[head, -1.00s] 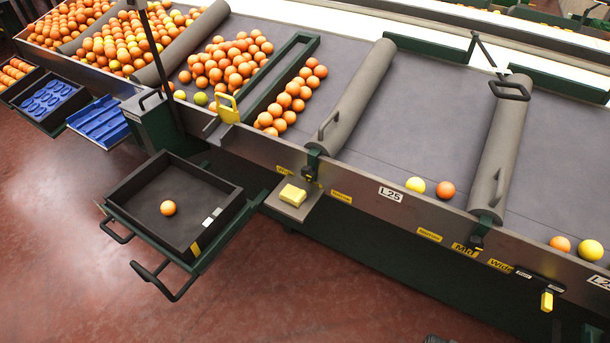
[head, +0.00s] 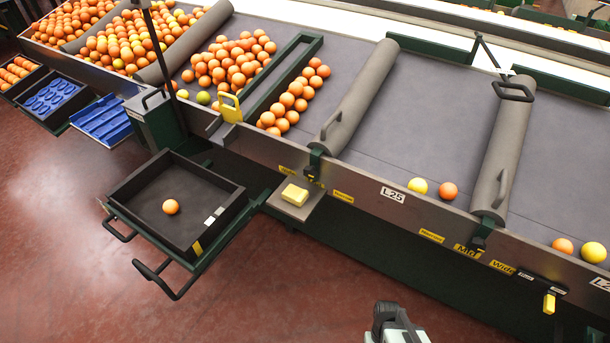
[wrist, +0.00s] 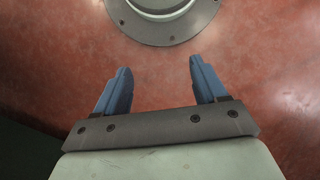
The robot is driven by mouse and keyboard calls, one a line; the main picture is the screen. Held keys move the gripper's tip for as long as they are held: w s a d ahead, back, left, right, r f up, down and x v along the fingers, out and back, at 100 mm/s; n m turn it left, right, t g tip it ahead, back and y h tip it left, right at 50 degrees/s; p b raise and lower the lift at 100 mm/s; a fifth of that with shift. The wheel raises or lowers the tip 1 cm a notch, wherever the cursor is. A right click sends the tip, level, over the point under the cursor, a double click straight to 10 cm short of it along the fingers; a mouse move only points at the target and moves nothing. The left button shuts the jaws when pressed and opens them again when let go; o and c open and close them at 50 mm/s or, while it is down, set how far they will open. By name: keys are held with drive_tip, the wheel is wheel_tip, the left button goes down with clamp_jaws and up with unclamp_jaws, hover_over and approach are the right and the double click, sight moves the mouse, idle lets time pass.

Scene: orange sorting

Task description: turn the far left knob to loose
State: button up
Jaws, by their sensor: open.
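In the head view, a small dark knob or clamp (head: 313,172) sits on the front rail below the left roller's near end, between two yellow labels. A similar dark knob (head: 479,243) sits below the right roller, by the label reading Mid. I cannot make out which way either is turned, and no label reads loose clearly. My gripper (wrist: 160,64) is open and empty in the wrist view, its blue fingers apart over the reddish floor. A grey and black part of my arm shows at the bottom of the head view, well away from the rail and both knobs.
A yellow block (head: 294,194) lies on a small shelf (head: 279,207) beside the left knob. A dark tray (head: 130,186) with one orange juts out at left. A yellow-handled switch (head: 549,303) hangs at right. The floor before the rail is clear.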

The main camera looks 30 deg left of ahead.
drive_tip(key=w+a+r+n+t, duration=0.2)
drive_tip(key=a+r+n+t, duration=0.15)
drive_tip(key=a, duration=0.75)
drive_tip(key=w+a+r+n+t, duration=0.1)
drive_tip(key=a+r+n+t, duration=0.3)
drive_tip(key=a, duration=0.6)
drive_tip(key=w+a+r+n+t, duration=0.25)
drive_tip(key=a+r, duration=0.35)
drive_tip(key=a, duration=0.5)
drive_tip(key=m+t+y, duration=0.2)
drive_tip(key=m+t, duration=0.1)
drive_tip(key=t, duration=1)
approach(307, 173)
drive_tip(key=s, duration=0.5)
drive_tip(key=shift+w+m, duration=0.25)
drive_tip(key=shift+m, duration=0.45)
drive_tip(key=w, duration=1.3)
drive_tip(key=shift+w, duration=0.3)
drive_tip(key=c, duration=1.1)
